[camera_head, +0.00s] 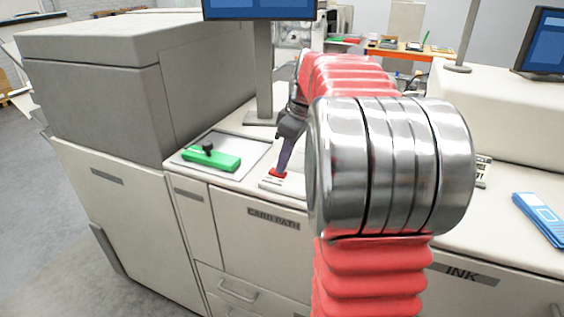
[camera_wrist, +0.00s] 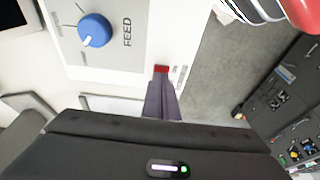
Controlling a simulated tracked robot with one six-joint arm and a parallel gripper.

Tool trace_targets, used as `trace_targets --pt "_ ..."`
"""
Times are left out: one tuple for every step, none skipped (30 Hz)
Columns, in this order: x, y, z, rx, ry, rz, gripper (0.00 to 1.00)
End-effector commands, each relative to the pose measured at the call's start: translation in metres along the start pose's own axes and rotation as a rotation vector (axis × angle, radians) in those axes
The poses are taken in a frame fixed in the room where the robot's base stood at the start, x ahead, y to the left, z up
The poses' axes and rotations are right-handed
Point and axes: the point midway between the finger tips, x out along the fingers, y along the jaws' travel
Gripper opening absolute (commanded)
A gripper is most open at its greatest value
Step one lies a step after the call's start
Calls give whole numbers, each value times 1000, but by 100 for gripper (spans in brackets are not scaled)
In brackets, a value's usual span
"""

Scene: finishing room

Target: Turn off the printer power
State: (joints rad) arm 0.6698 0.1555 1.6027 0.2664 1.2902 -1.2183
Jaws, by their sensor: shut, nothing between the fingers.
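The printer (camera_head: 255,212) is a long pale machine with a "CARD PATH" label on its front. A small red switch-like piece (camera_head: 277,173) sits on a pale plate on its top, near the front edge; it also shows in the wrist view (camera_wrist: 161,69). My gripper (camera_head: 281,166) is shut and points down, its dark fingertips right at the red piece. In the wrist view my gripper (camera_wrist: 162,78) ends just at it and partly hides it. I cannot tell whether they touch or which way the switch is set.
A blue knob (camera_wrist: 95,30) marked "FEED" is beside the red piece in the wrist view. A green block with a black knob (camera_head: 212,158) lies on a pale panel to the left. A monitor post (camera_head: 264,75) stands behind. A blue device (camera_head: 540,218) lies at right.

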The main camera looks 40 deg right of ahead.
Motion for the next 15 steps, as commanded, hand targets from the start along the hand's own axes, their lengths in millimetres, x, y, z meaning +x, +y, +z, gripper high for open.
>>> trace_targets --pt "-7 0 -2 -1 3 4 0" --pt "-11 0 -3 -2 4 6 0" --pt "-17 1 -5 -3 6 8 0" --pt "-22 1 -6 -4 7 8 0" --pt "-27 1 -8 -4 8 10 0" --pt "-34 1 -10 -5 9 11 0" --pt "-40 1 -10 -4 9 11 0" --pt "-46 1 -9 -4 10 13 0" --pt "-53 1 -8 -3 10 13 0" --pt "-58 1 -7 -2 11 14 0" --pt "-64 1 -7 -2 11 14 0" --pt "-71 2 -6 -2 11 14 0" --pt "-76 2 -6 -2 11 15 0" --pt "-82 1 -6 -2 11 14 0" --pt "-88 1 -5 -2 12 15 0"
